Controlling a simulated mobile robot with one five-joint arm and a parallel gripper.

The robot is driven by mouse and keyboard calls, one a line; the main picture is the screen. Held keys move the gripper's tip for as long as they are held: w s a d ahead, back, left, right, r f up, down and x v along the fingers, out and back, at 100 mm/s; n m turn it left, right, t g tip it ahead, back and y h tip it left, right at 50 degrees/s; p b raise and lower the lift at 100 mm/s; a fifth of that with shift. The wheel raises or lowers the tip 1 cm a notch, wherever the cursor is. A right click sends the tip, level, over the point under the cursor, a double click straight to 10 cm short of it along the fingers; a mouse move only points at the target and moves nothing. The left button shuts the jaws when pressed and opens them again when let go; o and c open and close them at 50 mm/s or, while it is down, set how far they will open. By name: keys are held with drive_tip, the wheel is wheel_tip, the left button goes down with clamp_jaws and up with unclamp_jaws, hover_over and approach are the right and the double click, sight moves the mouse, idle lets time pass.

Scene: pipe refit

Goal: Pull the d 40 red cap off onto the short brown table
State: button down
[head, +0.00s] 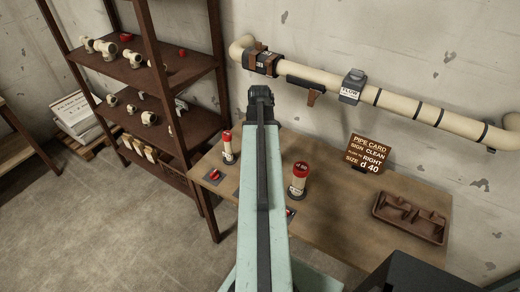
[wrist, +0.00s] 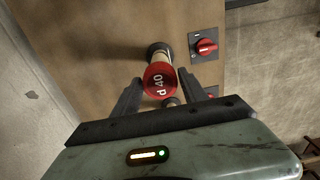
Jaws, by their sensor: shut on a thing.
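In the wrist view, the red cap marked d 40 (wrist: 158,79) sits between the fingers of my gripper (wrist: 160,88), which is shut on it. A cream pipe stub (wrist: 166,57) with a dark base shows behind the cap, and the cap appears to be still on it. In the head view my arm hides the gripper and this cap. Two other red-capped stubs stand clear there, one left of my arm (head: 227,147) and one right (head: 299,180). They stand on a brown wooden table (head: 335,220). I cannot tell whether this is the short one.
Red switches (head: 214,174) (wrist: 206,46) lie by the stubs. A brown tray (head: 410,218) and a sign card (head: 367,155) reading d 40 stand at the right. A cream pipe (head: 400,104) runs along the wall. A shelf (head: 190,70) and another table (head: 15,152) are at the left.

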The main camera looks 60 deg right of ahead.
drive_tip(key=shift+r+p, duration=1.75)
drive_tip(key=shift+r, duration=0.15)
